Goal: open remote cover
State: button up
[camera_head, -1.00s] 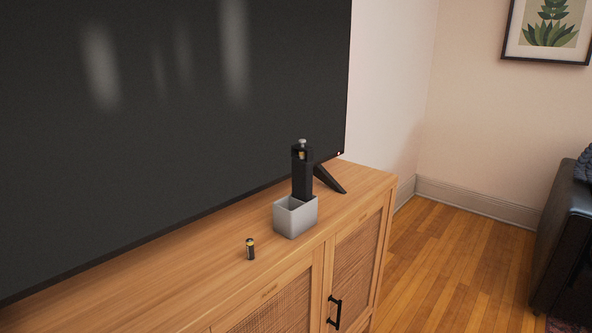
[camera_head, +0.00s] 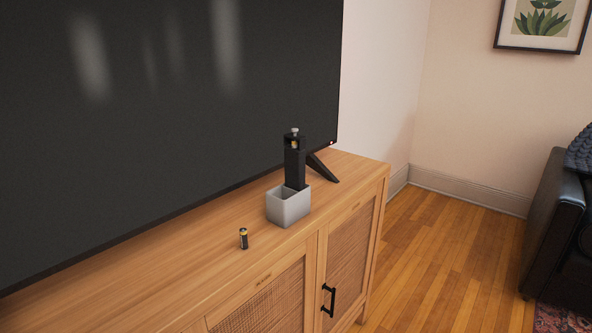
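The black remote (camera_head: 295,166) stands upright in a small grey open-topped holder (camera_head: 289,208) on the wooden cabinet. Near its top there is an opening, with something gold and pale showing in and above it, too small to tell exactly. A single battery (camera_head: 243,238), black with a gold end, stands upright on the cabinet to the left of the holder and apart from it. My gripper is not in view.
A large dark television (camera_head: 165,100) stands along the back of the wooden cabinet (camera_head: 185,268), its foot (camera_head: 322,168) just behind the holder. The cabinet door has a black handle (camera_head: 328,300). A dark sofa (camera_head: 560,225) stands at right, with open wooden floor (camera_head: 440,245) between.

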aim_at(295, 138)
jog(key=i+l+z, duration=0.55)
jog(key=l+z, duration=0.2)
